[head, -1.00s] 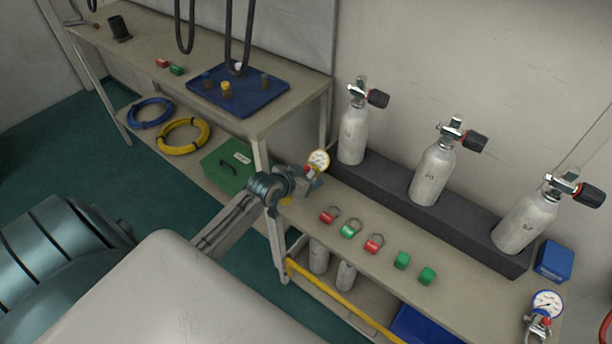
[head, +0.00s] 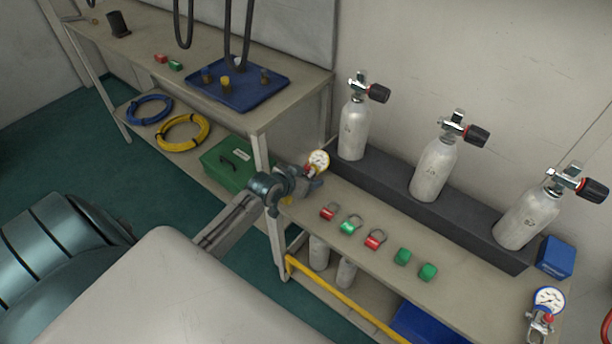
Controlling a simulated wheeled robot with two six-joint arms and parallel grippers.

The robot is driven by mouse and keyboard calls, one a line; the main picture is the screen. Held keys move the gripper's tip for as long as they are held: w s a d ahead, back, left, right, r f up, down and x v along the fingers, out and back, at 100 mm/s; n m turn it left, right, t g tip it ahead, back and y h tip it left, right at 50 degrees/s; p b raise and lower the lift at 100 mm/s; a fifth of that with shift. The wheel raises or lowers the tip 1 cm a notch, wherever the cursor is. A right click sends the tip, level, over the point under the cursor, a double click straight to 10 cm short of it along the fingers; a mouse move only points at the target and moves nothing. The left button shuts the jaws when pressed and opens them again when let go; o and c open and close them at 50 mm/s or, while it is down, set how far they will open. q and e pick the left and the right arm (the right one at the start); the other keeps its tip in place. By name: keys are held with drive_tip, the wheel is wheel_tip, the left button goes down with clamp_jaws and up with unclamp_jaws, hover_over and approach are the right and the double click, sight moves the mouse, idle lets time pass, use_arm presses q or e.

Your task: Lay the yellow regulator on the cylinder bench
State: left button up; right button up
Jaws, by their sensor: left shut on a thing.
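My left gripper (head: 306,182) is over the left end of the cylinder bench (head: 385,290). It is shut on the yellow regulator (head: 318,161), whose yellow-rimmed white gauge and a bit of red show above the jaws. The rest of the regulator is mostly hidden by the gripper. I cannot tell whether the regulator touches the bench top. My right gripper is not in view.
Red and green tags (head: 375,239) lie along the bench front. Several grey cylinders (head: 433,170) stand in a dark rack behind. A blue-rimmed gauge regulator (head: 548,300) and a blue box (head: 555,258) are at the right end. A taller table (head: 290,105) stands at left.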

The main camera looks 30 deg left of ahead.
use_arm(q)
drive_tip(key=shift+r+p, duration=0.15)
drive_tip(key=shift+p, duration=0.2)
drive_tip(key=shift+f+b, duration=0.35)
drive_tip(key=shift+f, duration=0.4)
idle(0.5)
drive_tip(key=shift+p, duration=0.3)
idle(0.3)
drive_tip(key=shift+f, duration=0.45)
idle(0.5)
drive_tip(key=o, duration=1.5)
drive_tip(key=shift+f, duration=0.1)
